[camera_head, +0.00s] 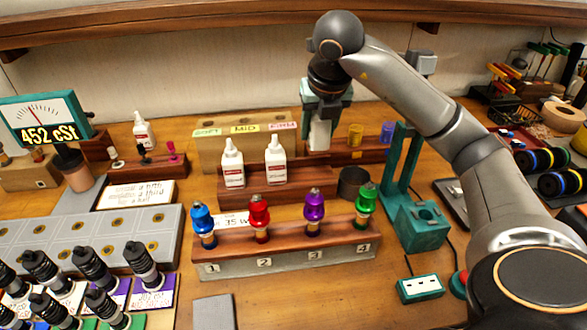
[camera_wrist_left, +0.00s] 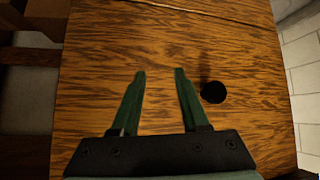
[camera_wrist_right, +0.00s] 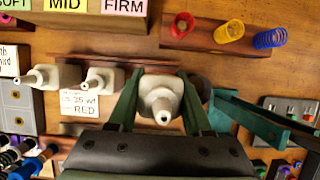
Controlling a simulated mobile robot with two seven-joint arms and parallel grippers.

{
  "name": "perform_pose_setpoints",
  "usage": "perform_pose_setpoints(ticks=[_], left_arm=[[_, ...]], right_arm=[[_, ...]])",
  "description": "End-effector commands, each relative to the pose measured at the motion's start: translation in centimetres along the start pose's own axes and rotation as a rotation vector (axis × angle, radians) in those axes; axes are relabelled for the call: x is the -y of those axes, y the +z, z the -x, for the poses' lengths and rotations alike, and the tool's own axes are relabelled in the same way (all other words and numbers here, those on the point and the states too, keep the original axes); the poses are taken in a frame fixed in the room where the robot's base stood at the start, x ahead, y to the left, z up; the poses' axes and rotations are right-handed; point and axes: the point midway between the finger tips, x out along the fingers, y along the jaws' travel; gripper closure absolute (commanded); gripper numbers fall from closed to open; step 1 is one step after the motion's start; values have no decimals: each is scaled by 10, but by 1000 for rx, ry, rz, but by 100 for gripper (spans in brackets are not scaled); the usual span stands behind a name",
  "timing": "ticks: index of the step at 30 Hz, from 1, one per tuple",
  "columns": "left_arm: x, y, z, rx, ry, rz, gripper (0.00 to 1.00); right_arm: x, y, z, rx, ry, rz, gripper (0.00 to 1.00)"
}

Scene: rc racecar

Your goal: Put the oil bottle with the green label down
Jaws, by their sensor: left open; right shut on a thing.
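My right gripper (camera_head: 322,112) is shut on a white oil bottle (camera_head: 320,135), seen from above with its nozzle toward the camera in the right wrist view (camera_wrist_right: 161,103). The fingers are on either side of it. Its label colour cannot be made out. Two other white bottles (camera_head: 233,168) (camera_head: 276,162) stand upright in that rack, left of the held one. My left gripper (camera_wrist_left: 160,75) is open and empty over bare wood, outside the head view.
In front is a numbered stand (camera_head: 290,262) with blue, red, purple and green shocks. A dark round cup (camera_head: 354,183) is right of the bottle rack. A green fixture (camera_head: 421,228) stands beside my right arm. Yellow (camera_head: 355,134) and blue (camera_head: 388,132) springs are behind.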

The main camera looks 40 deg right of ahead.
Motion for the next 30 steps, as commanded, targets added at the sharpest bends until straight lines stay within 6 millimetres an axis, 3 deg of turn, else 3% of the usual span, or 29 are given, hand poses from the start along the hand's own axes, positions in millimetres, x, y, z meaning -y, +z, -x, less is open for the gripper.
perform_pose_setpoints(ticks=[3,15,28,29,30], left_arm=[[-6,0,-2,0,13,-1,55],[-5,1,-5,3,14,-5,55],[-4,-1,-9,-6,13,-7,55],[-4,-2,-8,-5,13,-7,55],[-4,-2,-8,-5,13,-7,55]], right_arm=[[0,-10,-23,-2,-2,1,100],[0,-28,-66,-1,-1,2,100],[-1,-30,-74,1,2,1,100],[-1,-30,-72,1,2,1,47],[-1,-30,-72,1,2,1,43]])
